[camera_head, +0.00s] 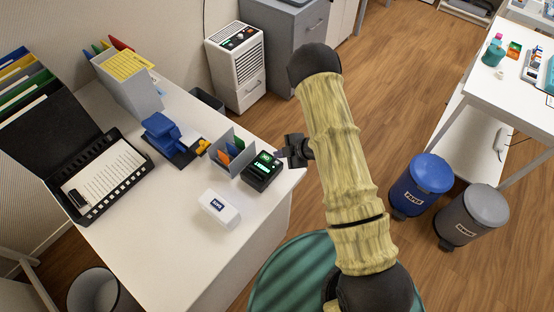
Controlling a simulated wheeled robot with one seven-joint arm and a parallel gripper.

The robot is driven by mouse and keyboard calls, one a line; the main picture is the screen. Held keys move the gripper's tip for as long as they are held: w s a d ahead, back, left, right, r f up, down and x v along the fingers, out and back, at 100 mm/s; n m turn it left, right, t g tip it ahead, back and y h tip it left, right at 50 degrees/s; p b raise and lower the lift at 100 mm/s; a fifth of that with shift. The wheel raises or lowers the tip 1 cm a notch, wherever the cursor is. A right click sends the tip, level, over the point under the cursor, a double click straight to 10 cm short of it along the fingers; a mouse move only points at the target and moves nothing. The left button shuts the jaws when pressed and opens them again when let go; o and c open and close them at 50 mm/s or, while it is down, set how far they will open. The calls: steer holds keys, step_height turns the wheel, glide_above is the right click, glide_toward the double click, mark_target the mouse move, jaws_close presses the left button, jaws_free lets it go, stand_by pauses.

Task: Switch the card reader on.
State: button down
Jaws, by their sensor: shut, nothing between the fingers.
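The card reader (263,170) is a small black box with lit green parts on its top. It stands near the right edge of the white desk (165,240). My gripper (284,153) is shut and empty, with its fingertips close to the right side of the card reader. I cannot tell whether they touch it. The reader's right side is partly hidden by the fingers.
A grey card holder (231,152) stands close left of the reader, and a white box (219,209) lies in front. A blue device (172,140) is farther left. Blue (421,186) and grey (471,216) bins stand on the floor at right.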

step_height(320, 180, up, 4)
steer(key=shift+p, duration=1.2)
